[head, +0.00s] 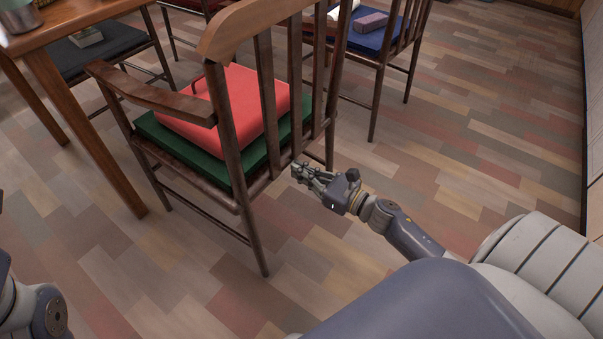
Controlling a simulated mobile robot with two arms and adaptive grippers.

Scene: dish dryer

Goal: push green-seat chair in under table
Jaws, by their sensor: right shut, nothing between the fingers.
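The green-seat chair (137,126) is a dark wooden armchair in the middle left of the head view, its slatted back toward me. A red box or bag (236,112) lies on its green seat. The wooden table (64,20) is at the upper left, and one of its legs stands just left of the chair. My right gripper (299,171) is shut and empty, close to the right rear of the chair at about seat height. I cannot tell whether it touches the chair. My left gripper is out of view; only part of my left arm shows at the lower left edge.
A chair with a blue seat (362,42) holding items stands behind to the right. A chair with a dark seat (97,50) stands at the table's far side. A metal cup (17,14) is on the table. The plank floor (480,110) at right is clear up to the wall.

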